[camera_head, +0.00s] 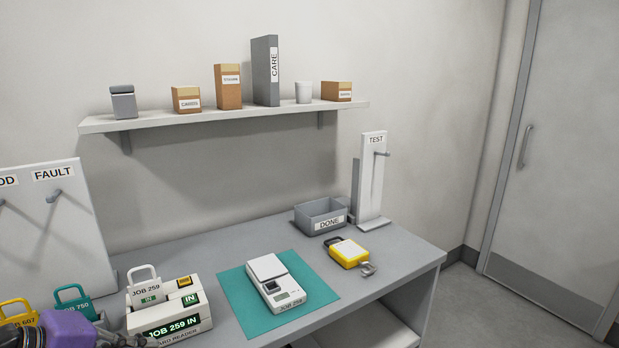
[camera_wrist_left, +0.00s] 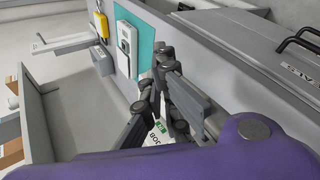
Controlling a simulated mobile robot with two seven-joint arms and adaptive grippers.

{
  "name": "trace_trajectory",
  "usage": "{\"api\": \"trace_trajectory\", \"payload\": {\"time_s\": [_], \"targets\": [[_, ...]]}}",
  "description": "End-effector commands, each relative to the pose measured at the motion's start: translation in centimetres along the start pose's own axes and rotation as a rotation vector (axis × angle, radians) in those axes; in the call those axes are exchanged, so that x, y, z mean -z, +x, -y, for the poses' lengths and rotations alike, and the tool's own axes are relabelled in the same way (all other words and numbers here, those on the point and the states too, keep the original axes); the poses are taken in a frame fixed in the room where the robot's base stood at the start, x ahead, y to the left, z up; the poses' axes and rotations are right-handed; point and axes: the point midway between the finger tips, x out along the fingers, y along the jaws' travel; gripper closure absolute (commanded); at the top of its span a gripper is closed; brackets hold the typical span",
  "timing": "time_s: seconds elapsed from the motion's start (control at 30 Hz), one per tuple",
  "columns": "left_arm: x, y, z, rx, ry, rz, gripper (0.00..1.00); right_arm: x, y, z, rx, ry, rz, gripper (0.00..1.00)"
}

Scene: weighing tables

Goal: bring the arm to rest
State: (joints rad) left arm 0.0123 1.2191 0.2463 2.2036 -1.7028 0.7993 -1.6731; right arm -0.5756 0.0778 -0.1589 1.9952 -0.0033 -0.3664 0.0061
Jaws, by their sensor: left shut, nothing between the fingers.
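My left arm, with a purple wrist, comes in at the bottom left of the head view. Its dark gripper (camera_head: 112,337) is low beside the card reader (camera_head: 178,328) and partly cut off by the frame edge. In the left wrist view the fingers of the left gripper (camera_wrist_left: 165,80) are together with nothing between them. The card reader, partly hidden behind the fingers there, shows a green JOB 259 IN display. A white JOB 259 tag (camera_head: 146,291) stands upright in it. My right gripper is in neither view.
A white scale (camera_head: 272,268) lies on a teal mat (camera_head: 238,302). Right of it are a yellow hanging scale (camera_head: 348,253), a DONE bin (camera_head: 307,221) and a TEST stand (camera_head: 371,180). Teal (camera_head: 72,303) and yellow tags (camera_head: 14,310) stand left, below the FAULT board (camera_head: 60,225).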

Motion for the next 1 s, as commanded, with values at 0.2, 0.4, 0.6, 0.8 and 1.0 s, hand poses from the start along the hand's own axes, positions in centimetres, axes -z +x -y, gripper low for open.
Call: {"api": "trace_trajectory", "payload": {"time_s": [0.2,0.4,0.6,0.8,1.0], "targets": [[-4.1,1.4,3.0,-0.226,-0.95,0.272,1.0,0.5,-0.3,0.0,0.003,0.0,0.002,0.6],[-3.0,1.9,9.5,-0.511,-2.223,0.557,1.0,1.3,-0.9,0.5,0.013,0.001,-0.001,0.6],[-4.4,4.0,23.7,0.644,2.5,-0.59,1.0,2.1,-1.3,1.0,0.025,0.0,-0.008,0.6],[-11.9,7.0,34.1,0.524,1.671,-0.388,1.0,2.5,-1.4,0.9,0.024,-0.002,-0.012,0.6],[-17.5,8.7,37.9,0.469,1.281,-0.294,1.0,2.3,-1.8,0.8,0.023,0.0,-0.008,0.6]]}}
